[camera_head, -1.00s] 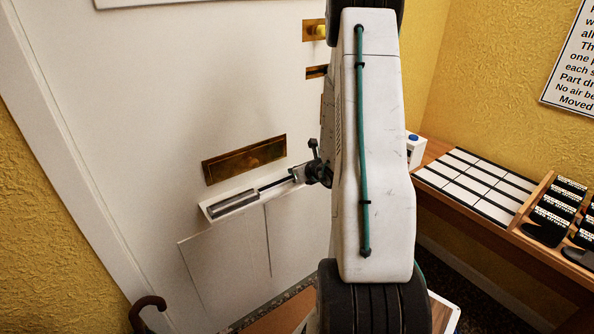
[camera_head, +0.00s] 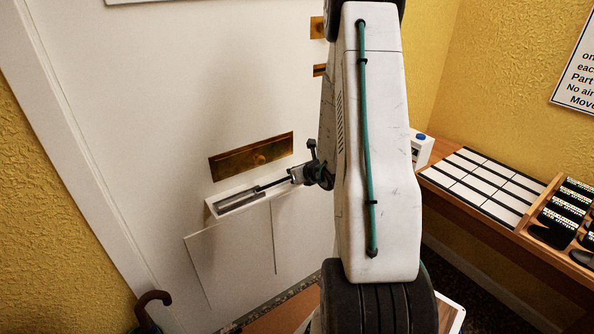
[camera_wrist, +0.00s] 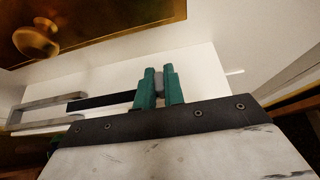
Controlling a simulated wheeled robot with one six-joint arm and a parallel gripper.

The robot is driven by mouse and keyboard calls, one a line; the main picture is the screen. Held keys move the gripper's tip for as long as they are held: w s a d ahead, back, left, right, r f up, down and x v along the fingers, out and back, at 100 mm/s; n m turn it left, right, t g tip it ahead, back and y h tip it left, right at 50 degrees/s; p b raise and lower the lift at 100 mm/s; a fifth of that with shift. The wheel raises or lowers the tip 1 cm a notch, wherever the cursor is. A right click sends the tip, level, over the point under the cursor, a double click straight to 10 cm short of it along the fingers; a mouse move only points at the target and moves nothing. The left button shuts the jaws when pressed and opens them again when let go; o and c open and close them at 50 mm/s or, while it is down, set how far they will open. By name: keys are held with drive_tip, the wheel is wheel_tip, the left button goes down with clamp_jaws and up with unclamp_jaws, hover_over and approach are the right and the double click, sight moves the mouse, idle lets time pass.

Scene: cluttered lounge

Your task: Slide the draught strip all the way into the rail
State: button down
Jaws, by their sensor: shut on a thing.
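The rail (camera_head: 236,205) is a grey channel on a white board low on the white door, below the brass plate. In the wrist view the rail (camera_wrist: 40,103) shows as a U-shaped frame, its open end facing my gripper. The dark draught strip (camera_head: 272,184) runs from the rail to my gripper (camera_head: 293,176). In the wrist view the strip (camera_wrist: 100,101) lies roughly in line with the rail, its far end within the mouth. My gripper's green fingers (camera_wrist: 158,88) are shut on its near end. The strip's underside is hidden.
A brass plate (camera_head: 252,157) with a knob sits just above the rail. At right, a wooden bench (camera_head: 505,230) holds white panels and a tray of dark items. An umbrella handle (camera_head: 152,298) stands at lower left. My arm hides the middle.

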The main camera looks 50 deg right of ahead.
sight(279, 183)
drive_tip(key=shift+w+a, duration=0.15)
drive_tip(key=shift+a, duration=0.55)
drive_tip(key=shift+a, duration=0.15)
idle(0.3)
drive_tip(key=shift+w+a, duration=0.25)
drive_tip(key=shift+a, duration=0.65)
drive_tip(key=shift+a, duration=0.2)
drive_tip(key=shift+w+a, duration=0.2)
drive_tip(key=shift+a, duration=0.35)
drive_tip(key=shift+w+a, duration=0.15)
drive_tip(key=shift+a, duration=0.4)
drive_tip(key=shift+a, duration=0.15)
drive_tip(key=c, duration=1.4)
unclamp_jaws()
